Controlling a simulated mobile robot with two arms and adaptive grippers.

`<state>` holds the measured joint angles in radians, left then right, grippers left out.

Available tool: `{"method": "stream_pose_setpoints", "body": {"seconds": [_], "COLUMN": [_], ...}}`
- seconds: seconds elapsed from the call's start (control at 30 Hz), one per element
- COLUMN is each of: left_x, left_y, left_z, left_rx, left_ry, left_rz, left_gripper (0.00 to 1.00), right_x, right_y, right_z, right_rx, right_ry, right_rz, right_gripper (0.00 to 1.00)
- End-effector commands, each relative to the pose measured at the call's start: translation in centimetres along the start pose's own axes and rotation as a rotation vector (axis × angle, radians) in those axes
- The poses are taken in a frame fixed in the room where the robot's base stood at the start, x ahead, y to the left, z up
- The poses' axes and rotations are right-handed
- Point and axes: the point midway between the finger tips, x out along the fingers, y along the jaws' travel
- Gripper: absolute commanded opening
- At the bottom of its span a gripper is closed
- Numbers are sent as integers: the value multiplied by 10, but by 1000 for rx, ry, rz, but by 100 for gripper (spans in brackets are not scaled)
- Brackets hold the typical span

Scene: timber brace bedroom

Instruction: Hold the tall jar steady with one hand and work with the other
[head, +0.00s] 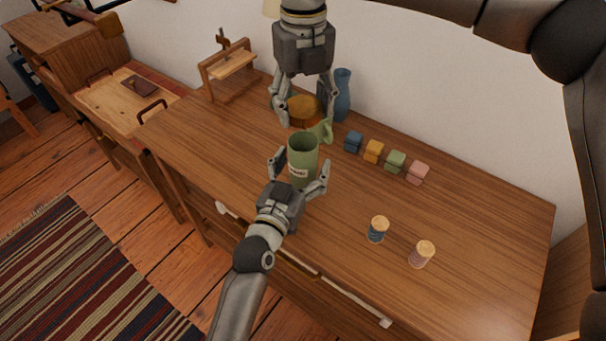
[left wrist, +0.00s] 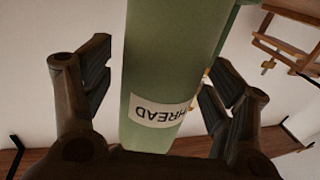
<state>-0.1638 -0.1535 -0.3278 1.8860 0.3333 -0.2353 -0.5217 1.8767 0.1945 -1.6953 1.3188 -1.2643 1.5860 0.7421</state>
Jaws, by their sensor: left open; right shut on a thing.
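The tall jar (head: 302,152) is green, upright and open at the top, on the desk. Its label reads THREAD, upside down in the left wrist view (left wrist: 155,70). My left gripper (head: 300,172) is open, with a finger on either side of the jar; a gap shows beside the left finger in the wrist view. My right gripper (head: 305,108) is above and behind the jar, shut on a round brown piece (head: 304,112), which looks like a lid. A green vessel with a handle (head: 327,132) shows behind, partly hidden; whether it touches the brown piece I cannot tell.
On the desk (head: 460,215), several coloured blocks (head: 374,151) stand right of the jar. Two corked small jars (head: 378,229) (head: 422,254) are nearer the front. A blue vase (head: 343,95) and a wooden stand (head: 229,68) are at the back. Desk left of the jar is clear.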

Motion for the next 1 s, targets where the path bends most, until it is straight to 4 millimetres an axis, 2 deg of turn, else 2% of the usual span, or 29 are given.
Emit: {"method": "stream_pose_setpoints", "body": {"seconds": [0.07,0.53,0.73,1.0], "left_x": [0,0,0,0], "left_y": [0,0,0,0], "left_z": [0,0,0,0], "left_rx": [0,0,0,0], "left_ry": [0,0,0,0], "left_rz": [0,0,0,0], "left_gripper": [72,12,10,10], "right_x": [0,0,9,47], "right_y": [0,0,0,0], "right_z": [0,0,0,-1], "right_rx": [0,0,0,0], "right_ry": [0,0,2,3], "right_rz": [0,0,0,-1], "right_gripper": [46,46,46,46]}}
